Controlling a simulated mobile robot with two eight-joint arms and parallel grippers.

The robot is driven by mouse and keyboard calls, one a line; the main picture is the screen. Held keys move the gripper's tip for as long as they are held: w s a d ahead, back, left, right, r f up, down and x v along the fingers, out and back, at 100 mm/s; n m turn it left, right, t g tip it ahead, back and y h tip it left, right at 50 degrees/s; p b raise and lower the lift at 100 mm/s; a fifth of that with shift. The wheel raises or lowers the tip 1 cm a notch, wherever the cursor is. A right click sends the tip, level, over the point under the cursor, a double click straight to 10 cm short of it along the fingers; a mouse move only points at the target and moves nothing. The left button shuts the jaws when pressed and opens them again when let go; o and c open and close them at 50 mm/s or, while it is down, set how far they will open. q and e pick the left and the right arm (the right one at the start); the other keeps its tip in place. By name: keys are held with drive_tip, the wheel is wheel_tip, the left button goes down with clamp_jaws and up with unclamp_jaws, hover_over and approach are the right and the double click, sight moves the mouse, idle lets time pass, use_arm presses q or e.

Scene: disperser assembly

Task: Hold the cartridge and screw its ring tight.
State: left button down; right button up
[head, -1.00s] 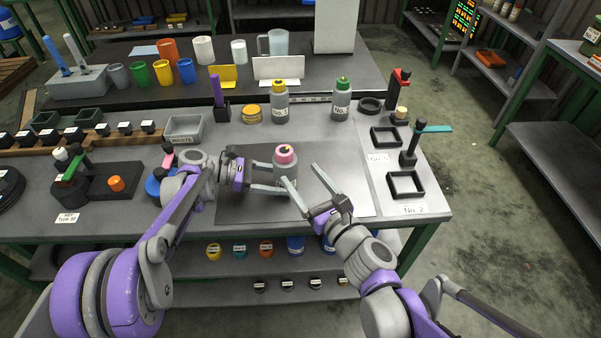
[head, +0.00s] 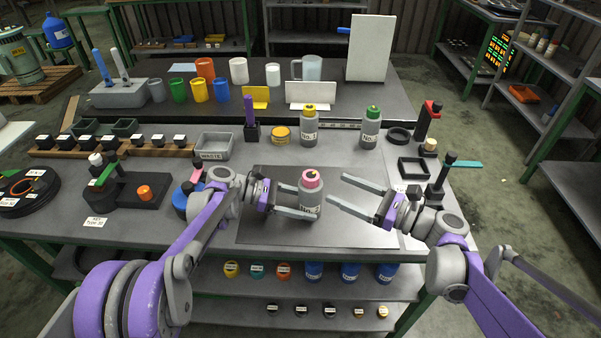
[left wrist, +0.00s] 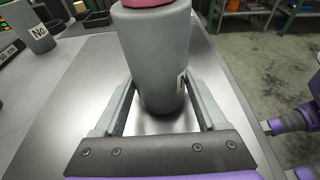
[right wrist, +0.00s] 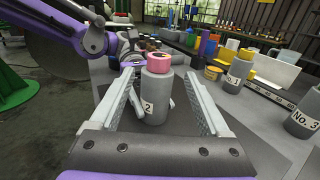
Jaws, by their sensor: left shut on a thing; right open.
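The cartridge (head: 310,196) is a grey cylinder with a pink ring (head: 311,178) on top, upright over the dark mat (head: 262,232). My left gripper (head: 302,202) is shut on its body from the left, and the left wrist view shows the grey body (left wrist: 158,60) between the fingers. My right gripper (head: 338,190) is open and empty, to the right of the cartridge, its fingers pointing at it. In the right wrist view the cartridge (right wrist: 156,88), with a "2" on its label, and pink ring (right wrist: 158,62) lie ahead between the open fingers, apart from them.
Grey bottles with a yellow top (head: 309,128) and a green top (head: 371,126) stand behind the mat. A black square frame (head: 414,168) and a stand with a teal arm (head: 450,165) are at the right. The grey waste bin (head: 214,147) is at the back left.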

sight(308, 172)
drive_tip(key=x, duration=1.1)
drive_tip(key=shift+a+f, duration=0.1)
drive_tip(key=shift+a, duration=0.3)
drive_tip(key=shift+c, duration=0.2)
clamp_jaws()
drive_tip(key=m+t+h, duration=0.1)
drive_tip(key=t, duration=0.1)
drive_tip(key=m+t+h, duration=0.2)
drive_tip(key=shift+w+d+m, duration=0.2)
drive_tip(key=shift+w+m, duration=0.1)
drive_tip(key=shift+w, duration=0.05)
drive_tip(key=shift+w+d+m+t+h, duration=0.1)
drive_tip(key=shift+d+m+t+h, duration=0.05)
drive_tip(key=shift+m+t+h, duration=0.55)
drive_tip(key=shift+w+d+m+t+h, duration=0.15)
drive_tip(key=shift+m+t+h, duration=0.35)
drive_tip(key=shift+h, duration=0.4)
drive_tip(key=shift+w+d+m+t+h, duration=0.1)
drive_tip(key=shift+d+m+t+h, duration=0.05)
drive_tip(key=shift+m+t+h, duration=0.55)
drive_tip(key=shift+h, duration=0.3)
